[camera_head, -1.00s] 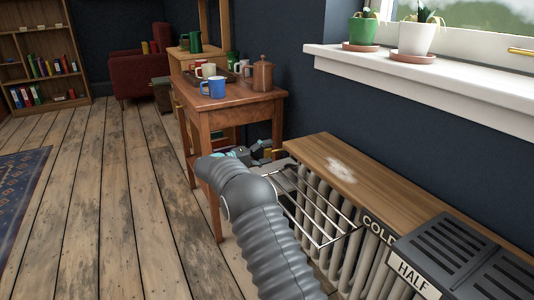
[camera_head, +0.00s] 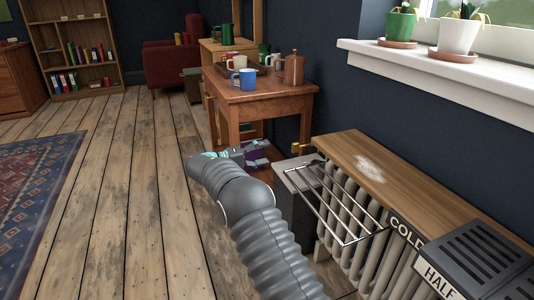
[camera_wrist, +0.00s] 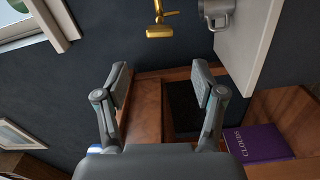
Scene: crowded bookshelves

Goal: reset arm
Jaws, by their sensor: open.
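My gripper (camera_wrist: 161,88) is open in the wrist view, with its two dark fingers spread wide and nothing between them. In the head view my arm reaches forward from the bottom edge. My gripper (camera_head: 226,153) is small there and partly hidden behind the arm's bend. It is beside the wooden table (camera_head: 262,97) and to the left of the radiator (camera_head: 345,205).
A purple book (camera_wrist: 258,143) lies at the lower right of the wrist view. A wire rack (camera_head: 345,238) hangs on the radiator's front. Mugs, including a blue one (camera_head: 245,79), stand on the table. Bare floor (camera_head: 120,190) lies open to the left.

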